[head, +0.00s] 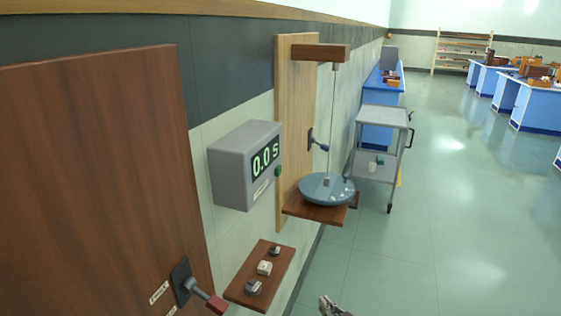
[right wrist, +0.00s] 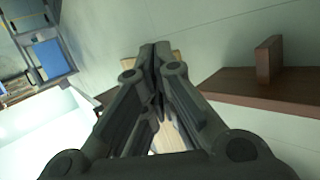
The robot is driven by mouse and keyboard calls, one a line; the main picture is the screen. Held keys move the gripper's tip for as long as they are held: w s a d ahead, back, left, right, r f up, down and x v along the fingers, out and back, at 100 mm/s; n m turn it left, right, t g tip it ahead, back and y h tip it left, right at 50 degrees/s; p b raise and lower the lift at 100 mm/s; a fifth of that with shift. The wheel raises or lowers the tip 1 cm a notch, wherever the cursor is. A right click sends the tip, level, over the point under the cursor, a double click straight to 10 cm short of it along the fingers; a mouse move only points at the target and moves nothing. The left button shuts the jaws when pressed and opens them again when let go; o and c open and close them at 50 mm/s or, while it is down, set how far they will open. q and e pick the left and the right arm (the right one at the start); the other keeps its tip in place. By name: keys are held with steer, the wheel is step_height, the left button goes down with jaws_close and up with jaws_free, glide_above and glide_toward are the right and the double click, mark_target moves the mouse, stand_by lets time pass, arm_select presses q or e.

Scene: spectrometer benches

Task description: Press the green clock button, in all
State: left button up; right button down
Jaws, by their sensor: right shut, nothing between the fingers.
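The clock is a grey box (head: 232,172) on the wall, and its display (head: 265,157) reads 0.0 s in green digits. The green button (head: 278,171) sticks out at the right edge of its front face. My right gripper (head: 328,303) shows only as a small tip at the bottom edge of the head view, low and to the right of the clock, well apart from the button. In the right wrist view the right gripper (right wrist: 155,52) has its fingers together with nothing between them. The clock and button are not seen there. My left gripper is not in view.
Right of the clock, a wooden board holds a hanging wire and a blue-grey dish (head: 326,188) on a brown shelf. A small shelf (head: 240,290) with weights sits below the clock. A brown panel (head: 95,170) with a red-ended lever stands left. A grey trolley (head: 383,117) stands behind; floor at right is clear.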

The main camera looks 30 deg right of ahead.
mark_target(278, 171)
steer(key=w+r+t+y+p, duration=0.1)
steer(key=r+t, duration=0.3)
steer(key=r, duration=1.7)
steer(key=w+r+t+y+p, duration=0.1)
steer(key=r+t+p, duration=0.3)
steer(key=r, duration=1.7)
steer(key=shift+w+d+t+y, duration=0.3)
steer(key=shift+w+t, duration=0.1)
steer(key=shift+w, duration=0.5)
steer(key=w+a+b, duration=0.1)
steer(key=w+a, duration=0.4)
steer(key=w, duration=0.1)
steer(key=shift+w+a, duration=0.35)
steer(key=shift+w, duration=0.05)
steer(key=shift+w+a, duration=0.1)
steer(key=shift+w+a, duration=0.2)
